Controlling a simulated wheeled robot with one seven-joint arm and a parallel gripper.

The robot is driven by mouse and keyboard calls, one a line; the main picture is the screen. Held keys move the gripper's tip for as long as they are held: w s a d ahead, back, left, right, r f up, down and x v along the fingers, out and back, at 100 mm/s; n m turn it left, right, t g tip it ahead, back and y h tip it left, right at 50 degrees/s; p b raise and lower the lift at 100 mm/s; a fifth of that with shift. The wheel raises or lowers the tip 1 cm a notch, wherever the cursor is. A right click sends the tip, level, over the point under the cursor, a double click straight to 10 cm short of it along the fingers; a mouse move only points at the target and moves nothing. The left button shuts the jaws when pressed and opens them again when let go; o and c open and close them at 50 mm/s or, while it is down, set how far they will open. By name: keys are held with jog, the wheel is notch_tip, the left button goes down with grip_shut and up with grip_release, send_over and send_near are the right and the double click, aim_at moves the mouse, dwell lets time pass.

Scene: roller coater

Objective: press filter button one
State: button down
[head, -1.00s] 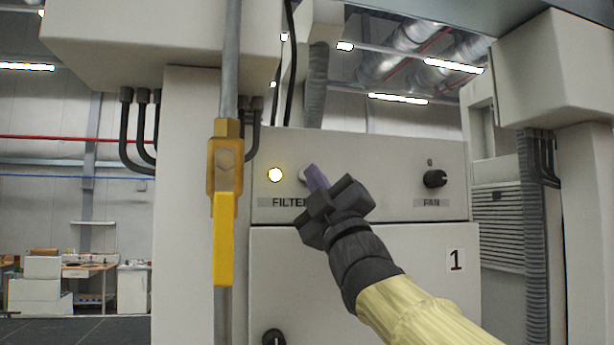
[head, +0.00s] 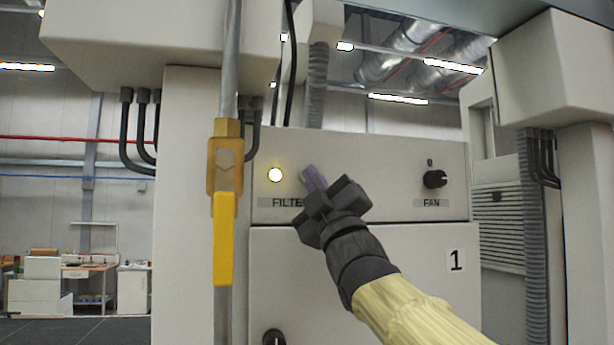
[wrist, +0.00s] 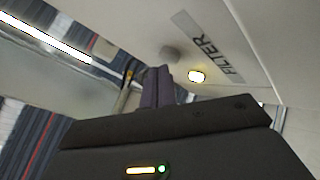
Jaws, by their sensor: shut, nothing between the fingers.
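The control panel (head: 380,150) has a lit round lamp (head: 275,174) above the FILTER label (head: 279,202). In the wrist view a dull grey round button (wrist: 170,53) sits beside the lit lamp (wrist: 197,76), near the FILTER label (wrist: 206,46). My gripper (head: 311,176) is shut and empty, its purple fingertips pointing at the panel just right of the lamp. They hide the button in the head view. In the wrist view the fingertips (wrist: 158,72) are close to the button; I cannot tell whether they touch it.
A black FAN knob (head: 435,179) is on the panel's right side. A vertical pipe with a yellow valve handle (head: 224,240) stands left of my gripper, in front of the cabinet.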

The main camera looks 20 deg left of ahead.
jog(key=shift+w+a, duration=0.25)
jog(key=shift+w, duration=0.1)
dwell(0.7)
dwell(0.4)
jog(key=shift+s+d+b, duration=0.5)
jog(key=shift+s+b, duration=0.25)
jog(key=shift+f, duration=0.1)
jog(key=s+d+b, duration=0.1)
jog(key=s+b, duration=0.1)
jog(key=s, duration=0.1)
jog(key=s+d+b, duration=0.1)
jog(key=shift+s+d+b, duration=0.15)
jog(key=shift+d+b, duration=0.15)
dwell(0.8)
